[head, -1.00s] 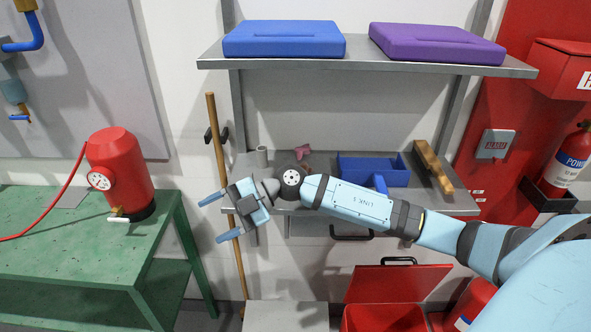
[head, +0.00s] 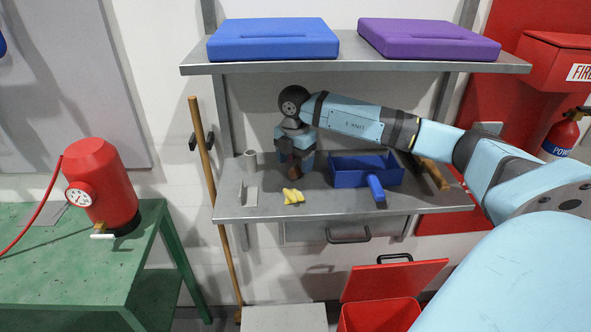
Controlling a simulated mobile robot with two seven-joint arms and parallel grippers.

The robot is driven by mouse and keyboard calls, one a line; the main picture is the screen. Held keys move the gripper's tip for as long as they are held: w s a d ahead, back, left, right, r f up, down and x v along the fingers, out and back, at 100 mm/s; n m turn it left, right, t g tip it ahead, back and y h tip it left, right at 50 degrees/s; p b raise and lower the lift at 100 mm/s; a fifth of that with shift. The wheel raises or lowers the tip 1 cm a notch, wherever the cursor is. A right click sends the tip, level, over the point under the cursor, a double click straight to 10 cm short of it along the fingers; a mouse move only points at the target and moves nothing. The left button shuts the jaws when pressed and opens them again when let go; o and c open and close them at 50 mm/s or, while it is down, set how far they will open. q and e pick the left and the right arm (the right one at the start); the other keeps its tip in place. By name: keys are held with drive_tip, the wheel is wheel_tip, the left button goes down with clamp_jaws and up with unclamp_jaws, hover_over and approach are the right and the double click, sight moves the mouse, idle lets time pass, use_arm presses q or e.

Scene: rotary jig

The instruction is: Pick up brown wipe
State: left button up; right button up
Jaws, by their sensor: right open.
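My right gripper (head: 295,163) is open and points down over the lower metal shelf, behind a yellow crumpled wipe (head: 293,197). A small dark brown patch (head: 295,174), likely the brown wipe, shows at the fingertips. The gripper covers much of it, and I cannot tell whether the fingers touch it. My left gripper is out of view.
A blue bin (head: 350,178) with a blue-handled tool is right of the gripper. A grey cylinder (head: 251,160) and a grey bracket (head: 250,194) are to the left. The upper shelf (head: 350,65) with blue and purple cases overhangs. A broom handle (head: 206,160) leans left.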

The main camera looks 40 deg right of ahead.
sight(295, 166)
drive_tip(key=shift+f, duration=1.5)
drive_tip(key=c, duration=1)
drive_tip(key=shift+s+r, duration=0.1)
